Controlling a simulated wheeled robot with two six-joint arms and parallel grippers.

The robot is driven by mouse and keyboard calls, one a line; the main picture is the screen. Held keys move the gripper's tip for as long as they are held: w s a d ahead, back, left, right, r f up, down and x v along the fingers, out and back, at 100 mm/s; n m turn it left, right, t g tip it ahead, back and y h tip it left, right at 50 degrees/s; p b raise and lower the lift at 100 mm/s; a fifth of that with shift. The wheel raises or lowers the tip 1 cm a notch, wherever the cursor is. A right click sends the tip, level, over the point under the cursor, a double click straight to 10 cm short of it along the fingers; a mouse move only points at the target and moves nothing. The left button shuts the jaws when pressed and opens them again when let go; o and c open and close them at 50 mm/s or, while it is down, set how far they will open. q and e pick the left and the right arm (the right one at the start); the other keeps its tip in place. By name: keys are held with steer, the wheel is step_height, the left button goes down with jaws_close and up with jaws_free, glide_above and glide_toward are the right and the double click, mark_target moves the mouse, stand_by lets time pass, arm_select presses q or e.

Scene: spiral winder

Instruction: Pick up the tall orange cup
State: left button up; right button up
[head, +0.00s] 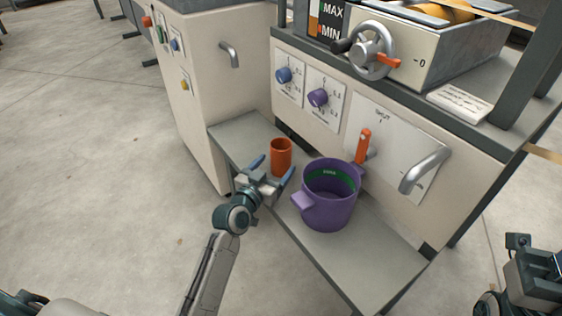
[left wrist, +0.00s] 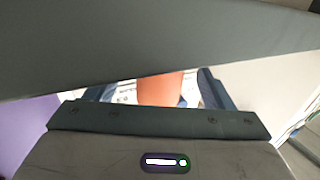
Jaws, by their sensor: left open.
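The tall orange cup (head: 281,152) stands upright on the narrow grey shelf (head: 238,131) at the front of the machine. My left gripper (head: 273,170) is open at the near side of the cup, with its blue fingertips spread to either side. In the left wrist view the orange cup (left wrist: 160,86) shows between the two fingers (left wrist: 148,95). Its upper and lower parts are hidden there, and I cannot tell whether the fingers touch it. My right gripper (head: 535,268) is partly in view at the lower right, away from the shelf.
A purple pot (head: 328,205) with side handles stands on the shelf right of the cup, close to my left gripper. An orange-handled lever (head: 363,146), a grey handle (head: 424,171) and knobs are on the machine's front. The shelf's front right end is bare.

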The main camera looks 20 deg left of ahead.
mark_target(275, 165)
arm_select(q)
steer(key=x, duration=0.3)
steer(key=shift+w, duration=0.15)
steer(key=shift+c, duration=0.3)
steer(key=c, duration=1.1)
